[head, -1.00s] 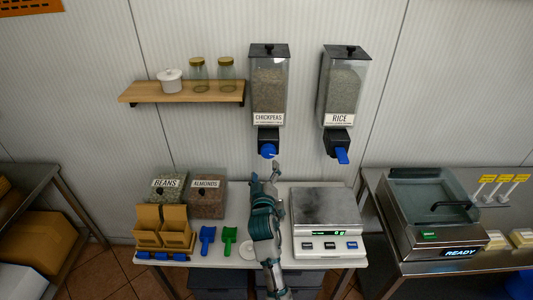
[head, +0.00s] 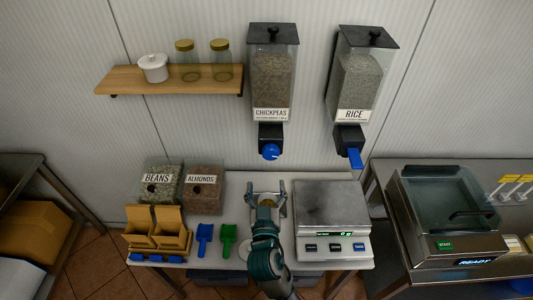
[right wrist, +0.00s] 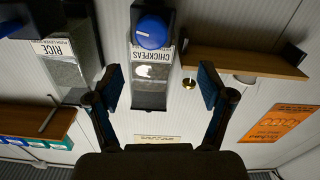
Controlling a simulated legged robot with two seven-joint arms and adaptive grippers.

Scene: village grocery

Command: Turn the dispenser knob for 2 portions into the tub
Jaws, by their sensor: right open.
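The chickpeas dispenser (head: 271,80) hangs on the wall, with a round blue knob (head: 269,152) at its outlet. In the right wrist view, which is upside down, the blue knob (right wrist: 151,32) shows near the top. My right gripper (head: 267,188) is open and empty, below and in front of that knob and apart from it. Its two fingers (right wrist: 160,85) are spread wide in the wrist view. The rice dispenser (head: 359,85) hangs to the right, with a blue lever-shaped knob (head: 355,158). No tub shows clearly under the outlets; my right arm hides part of the counter. My left gripper is not in view.
A scale (head: 331,244) stands right of my arm on the counter. Blue and green scoops (head: 228,237), card boxes (head: 141,238), and beans (head: 160,182) and almonds (head: 202,187) bins are left. A shelf (head: 180,80) holds a white pot (head: 153,68) and jars.

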